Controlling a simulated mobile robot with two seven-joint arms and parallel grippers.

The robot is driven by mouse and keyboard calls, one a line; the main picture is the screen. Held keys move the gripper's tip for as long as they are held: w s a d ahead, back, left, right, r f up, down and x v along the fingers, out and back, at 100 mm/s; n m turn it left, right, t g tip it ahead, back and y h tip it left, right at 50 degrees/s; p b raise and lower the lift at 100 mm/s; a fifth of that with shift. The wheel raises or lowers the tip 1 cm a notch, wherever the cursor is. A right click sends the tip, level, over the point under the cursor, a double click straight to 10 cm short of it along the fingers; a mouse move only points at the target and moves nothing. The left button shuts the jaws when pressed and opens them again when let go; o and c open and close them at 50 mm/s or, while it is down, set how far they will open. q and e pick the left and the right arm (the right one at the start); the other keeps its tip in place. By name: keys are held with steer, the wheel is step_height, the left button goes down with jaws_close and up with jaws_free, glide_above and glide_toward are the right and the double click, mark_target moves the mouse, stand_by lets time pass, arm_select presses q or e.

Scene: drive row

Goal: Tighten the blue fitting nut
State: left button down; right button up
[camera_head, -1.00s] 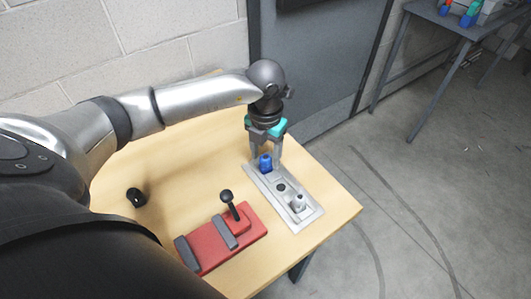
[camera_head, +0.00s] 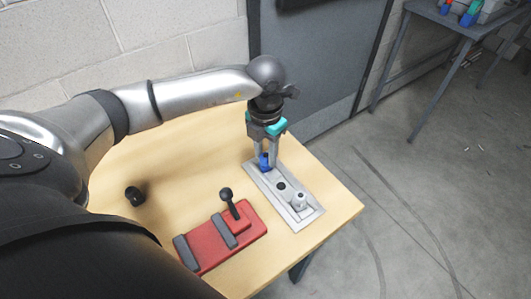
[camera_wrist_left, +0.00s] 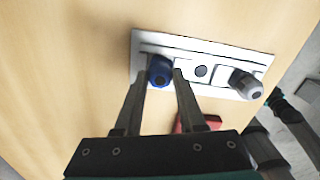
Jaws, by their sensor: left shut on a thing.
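The blue fitting nut (camera_head: 264,161) stands at the back end of a light grey fitting plate (camera_head: 317,213) on the wooden table. My left gripper (camera_head: 268,160) reaches down from above and is shut on the nut, with one finger on either side. The left wrist view shows the blue nut (camera_wrist_left: 160,70) between the two fingertips (camera_wrist_left: 164,76), partly hidden by them. The nut still sits at the plate. Its thread and how tight it is cannot be seen. My right gripper is not in view.
A grey fitting (camera_head: 299,201) and a dark round hole (camera_head: 281,186) are on the same plate. A red block (camera_head: 212,246) with an upright black-knobbed lever (camera_head: 228,197) sits nearer me. A small black knob (camera_head: 134,196) lies left. The table's right edge is close to the plate.

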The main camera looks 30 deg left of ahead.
mark_target(266, 155)
arm_select(q)
steer(key=shift+m, duration=0.7)
steer(key=shift+c, duration=2.3)
jaws_free()
step_height(266, 155, up, 15)
steer(key=p, duration=0.1)
steer(key=shift+r, duration=0.15)
